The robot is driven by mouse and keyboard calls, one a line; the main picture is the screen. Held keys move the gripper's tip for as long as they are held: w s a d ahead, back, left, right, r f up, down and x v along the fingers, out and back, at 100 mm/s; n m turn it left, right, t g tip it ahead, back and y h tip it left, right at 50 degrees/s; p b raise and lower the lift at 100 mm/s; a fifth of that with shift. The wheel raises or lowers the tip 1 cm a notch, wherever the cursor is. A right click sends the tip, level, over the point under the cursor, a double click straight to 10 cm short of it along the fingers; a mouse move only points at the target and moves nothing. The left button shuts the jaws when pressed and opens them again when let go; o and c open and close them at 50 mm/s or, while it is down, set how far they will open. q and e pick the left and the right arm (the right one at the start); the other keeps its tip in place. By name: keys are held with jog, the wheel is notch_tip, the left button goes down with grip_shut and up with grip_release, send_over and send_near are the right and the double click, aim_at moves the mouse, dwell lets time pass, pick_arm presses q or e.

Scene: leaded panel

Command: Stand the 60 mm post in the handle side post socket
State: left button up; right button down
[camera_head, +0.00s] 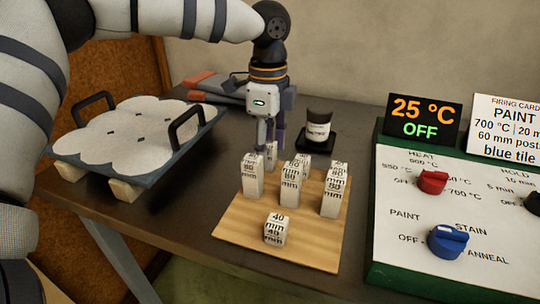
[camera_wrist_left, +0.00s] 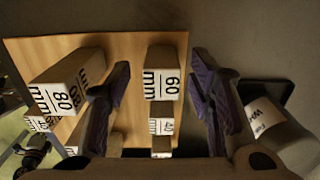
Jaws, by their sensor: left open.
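My left gripper (camera_head: 268,138) points down over the back left of the wooden post board (camera_head: 235,245). It is open. In the left wrist view, the post marked 60 mm (camera_wrist_left: 162,82) stands between its spread fingers (camera_wrist_left: 160,90), with gaps at both sides. In the head view, the fingers partly hide a back post (camera_head: 271,152). A white-topped tray (camera_head: 75,150) with two dark handles (camera_head: 187,128) stands at the left. Small dark marks show on its top; I cannot tell which is the handle side post socket. My right gripper is not in view.
Several other posts stand on the board, among them an 80 mm post (camera_wrist_left: 62,98) and a short 40 mm post (camera_head: 275,230). A green-edged control panel (camera_head: 400,270) is at the right. Bare table lies between tray and board.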

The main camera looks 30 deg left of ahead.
pick_arm(q)
jog(key=shift+f, duration=0.45)
jog(key=shift+r, duration=0.1)
jog(key=shift+c, duration=0.8)
grip_shut()
jog(key=shift+r, duration=0.15)
